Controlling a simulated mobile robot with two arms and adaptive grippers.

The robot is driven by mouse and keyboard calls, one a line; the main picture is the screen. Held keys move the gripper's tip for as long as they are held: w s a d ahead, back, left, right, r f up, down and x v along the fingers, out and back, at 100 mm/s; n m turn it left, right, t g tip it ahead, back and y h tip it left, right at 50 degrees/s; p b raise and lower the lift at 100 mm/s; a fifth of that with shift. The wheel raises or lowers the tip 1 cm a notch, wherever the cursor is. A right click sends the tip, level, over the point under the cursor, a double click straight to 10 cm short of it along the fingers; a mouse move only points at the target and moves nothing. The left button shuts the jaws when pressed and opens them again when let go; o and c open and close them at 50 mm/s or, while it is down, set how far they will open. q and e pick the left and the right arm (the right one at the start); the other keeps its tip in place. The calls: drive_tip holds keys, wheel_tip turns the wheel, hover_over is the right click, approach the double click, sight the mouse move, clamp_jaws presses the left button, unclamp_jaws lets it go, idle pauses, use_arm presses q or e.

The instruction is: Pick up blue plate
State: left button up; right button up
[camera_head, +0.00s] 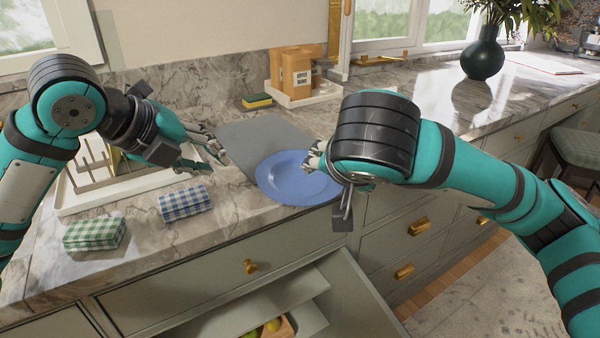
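The blue plate (296,180) lies flat on the counter, partly over the grey mat (240,137), close to the counter's front edge. My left gripper (216,160) is to the left of the plate, with its fingers apart and nothing between them. My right arm reaches in from the right. Its wrist hides most of my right gripper (314,157), which is at the plate's right rim. I cannot tell whether it touches the plate or how far its fingers are closed.
A drying rack (85,200) stands at the left. A blue checked cloth (185,204) and a green checked cloth (93,234) lie in front. A sponge (257,101), a canister box (297,75) and a dark vase (482,57) stand behind.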

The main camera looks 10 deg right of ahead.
sight(325, 185)
use_arm(q)
drive_tip(key=x, duration=1.7)
drive_tip(key=shift+d+f, duration=0.1)
use_arm(e)
drive_tip(key=x, duration=1.7)
drive_tip(key=shift+s+f, duration=0.1)
use_arm(q)
drive_tip(key=c, duration=0.4)
use_arm(e)
drive_tip(key=c, duration=0.4)
use_arm(q)
drive_tip(key=shift+s, duration=0.1)
clamp_jaws()
use_arm(e)
drive_tip(key=shift+c, duration=1)
drive_tip(key=shift+s, duration=0.1)
clamp_jaws()
use_arm(q)
drive_tip(key=shift+s+d, duration=0.1)
drive_tip(key=shift+d, duration=0.05)
use_arm(e)
drive_tip(key=shift+a, duration=0.1)
